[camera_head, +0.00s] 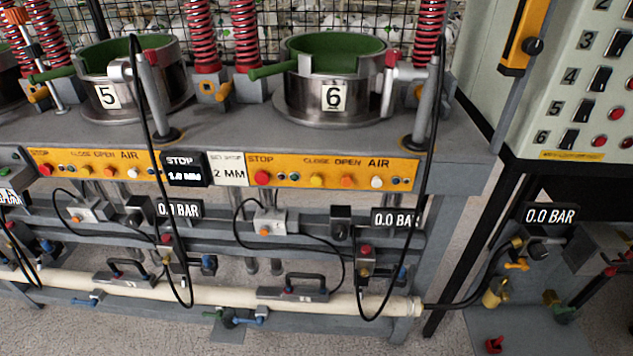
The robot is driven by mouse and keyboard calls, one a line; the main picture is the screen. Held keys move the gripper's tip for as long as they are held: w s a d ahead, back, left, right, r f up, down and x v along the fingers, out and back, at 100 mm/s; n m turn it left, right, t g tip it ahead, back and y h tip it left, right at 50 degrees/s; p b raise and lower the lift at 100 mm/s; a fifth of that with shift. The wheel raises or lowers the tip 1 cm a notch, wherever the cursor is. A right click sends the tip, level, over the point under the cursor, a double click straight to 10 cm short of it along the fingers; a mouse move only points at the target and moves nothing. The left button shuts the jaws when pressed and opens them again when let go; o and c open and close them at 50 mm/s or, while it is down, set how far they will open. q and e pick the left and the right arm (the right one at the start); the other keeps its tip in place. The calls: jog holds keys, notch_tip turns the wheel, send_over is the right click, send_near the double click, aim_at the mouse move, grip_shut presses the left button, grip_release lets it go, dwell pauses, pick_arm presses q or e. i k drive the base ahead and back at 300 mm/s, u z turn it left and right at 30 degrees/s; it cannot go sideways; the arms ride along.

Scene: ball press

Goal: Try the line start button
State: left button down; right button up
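I cannot pick out a button marked line start. A pale green control cabinet (560,60) stands at the upper right, cut off by the frame's edge. It has rows numbered 2 to 6, with black switches (570,138) and red round buttons or lamps (600,141). Yellow button strips run along the bench front; one under station 6 (330,170) carries STOP, CLOSE, OPEN and AIR labels with a red button (262,178), yellow, orange and white buttons. A similar strip (95,163) is under station 5. Neither of my grippers is in view.
Two steel pots with green insides, numbered 5 (150,80) and 6 (345,100), stand on the grey bench with red springs. Black hoses hang in front. A pale pipe (230,296) runs low. Displays read 0.0 BAR (550,215). A wire fence stands behind.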

aim_at(315, 179)
jog(key=k, duration=1.2)
jog(key=z, duration=0.5)
jog(key=i, duration=1.5)
jog(key=u, duration=0.55)
